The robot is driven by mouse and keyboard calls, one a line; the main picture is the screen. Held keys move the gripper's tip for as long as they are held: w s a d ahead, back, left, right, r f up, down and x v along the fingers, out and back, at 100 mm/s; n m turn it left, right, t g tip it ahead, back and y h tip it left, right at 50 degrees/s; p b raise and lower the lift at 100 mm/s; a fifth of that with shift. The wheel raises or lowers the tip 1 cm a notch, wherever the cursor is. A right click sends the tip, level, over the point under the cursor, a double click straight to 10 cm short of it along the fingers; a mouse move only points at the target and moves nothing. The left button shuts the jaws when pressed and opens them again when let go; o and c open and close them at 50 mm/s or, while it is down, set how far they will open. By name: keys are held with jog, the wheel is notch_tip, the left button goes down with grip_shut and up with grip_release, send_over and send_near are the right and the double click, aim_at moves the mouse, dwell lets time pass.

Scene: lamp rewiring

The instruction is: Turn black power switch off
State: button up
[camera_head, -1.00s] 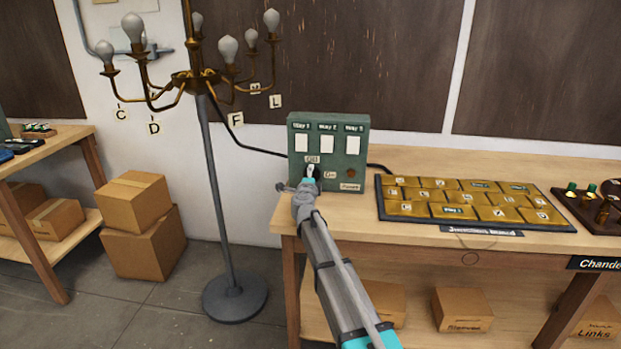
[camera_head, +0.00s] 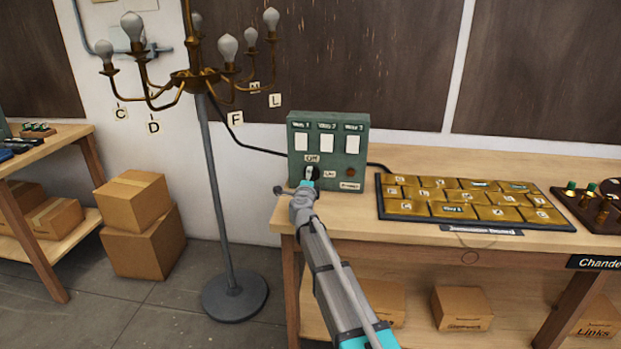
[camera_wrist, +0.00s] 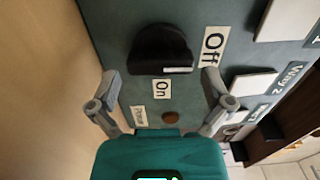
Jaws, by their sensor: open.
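The black power switch (camera_wrist: 160,48) is a round knob with a raised bar on the green control box (camera_head: 356,178). In the wrist view, the bar's white mark is at its right end, on the side of the "Off" label (camera_wrist: 213,46). The "On" label (camera_wrist: 161,89) lies below the knob there. In the head view, the switch (camera_head: 313,174) is partly hidden by my gripper (camera_head: 308,185). My gripper is open in front of the box. Its two fingers (camera_wrist: 160,82) are spread either side of the knob's lower area in the wrist view, with nothing held between them.
A brown round indicator (camera_wrist: 171,117) sits beside the "Power" label. A tray of gold tiles (camera_head: 482,227) lies right of the box on the wooden bench (camera_head: 420,162). A brass chandelier (camera_head: 197,80) on a stand (camera_head: 222,190) rises at the left. A black cable runs behind the box.

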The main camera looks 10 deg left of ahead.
jog(key=s, duration=0.9)
jog(key=shift+s+a, duration=0.2)
jog(key=shift+s, duration=0.1)
